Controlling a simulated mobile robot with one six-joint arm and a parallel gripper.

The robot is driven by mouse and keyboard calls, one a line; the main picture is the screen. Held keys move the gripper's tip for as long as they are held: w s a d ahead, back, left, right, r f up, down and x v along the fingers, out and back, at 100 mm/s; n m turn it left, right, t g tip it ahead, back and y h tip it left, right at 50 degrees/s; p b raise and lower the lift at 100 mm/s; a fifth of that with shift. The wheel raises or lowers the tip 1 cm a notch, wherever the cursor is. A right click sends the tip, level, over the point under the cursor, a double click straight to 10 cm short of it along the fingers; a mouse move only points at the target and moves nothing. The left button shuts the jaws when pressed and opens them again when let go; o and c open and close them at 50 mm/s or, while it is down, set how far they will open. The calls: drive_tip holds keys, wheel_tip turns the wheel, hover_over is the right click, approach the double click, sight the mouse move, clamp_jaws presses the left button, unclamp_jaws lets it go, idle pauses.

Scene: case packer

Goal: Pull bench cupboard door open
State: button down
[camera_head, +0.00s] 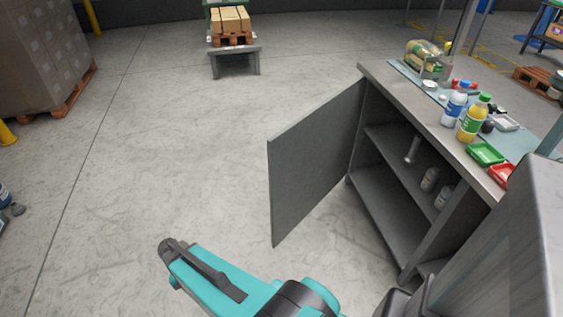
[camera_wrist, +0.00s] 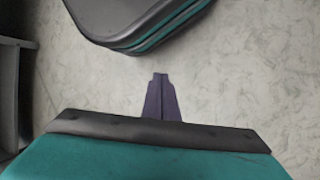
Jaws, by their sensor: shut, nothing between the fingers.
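The bench cupboard door (camera_head: 312,165) is a flat grey panel that stands wide open, swung out to the left of the bench. The open grey cupboard (camera_head: 378,205) shows its inner shelves. In the wrist view my gripper (camera_wrist: 162,98) is shut with its fingertips together and nothing between them, over bare floor. The door cannot be made out for sure in the wrist view. In the head view my teal arm is at the bottom, left of the cupboard and below the door, and the gripper's fingers cannot be made out there.
Small bottles (camera_head: 430,180) stand on the cupboard shelf. The bench top (camera_head: 395,82) carries bottles, a bread bag and red and green trays (camera_head: 486,154). A grey panel (camera_head: 505,250) rises at the right. The concrete floor (camera_head: 180,150) left of the door is clear.

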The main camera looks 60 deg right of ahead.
drive_tip(key=s+a+f+n, duration=0.4)
drive_tip(key=s+a+n, duration=0.4)
drive_tip(key=s, duration=0.4)
drive_tip(key=shift+s+a+n, duration=0.3)
drive_tip(key=shift+a+n, duration=0.1)
drive_tip(key=shift+a, duration=0.45)
drive_tip(key=shift+d+r, duration=0.1)
drive_tip(key=shift+d, duration=0.05)
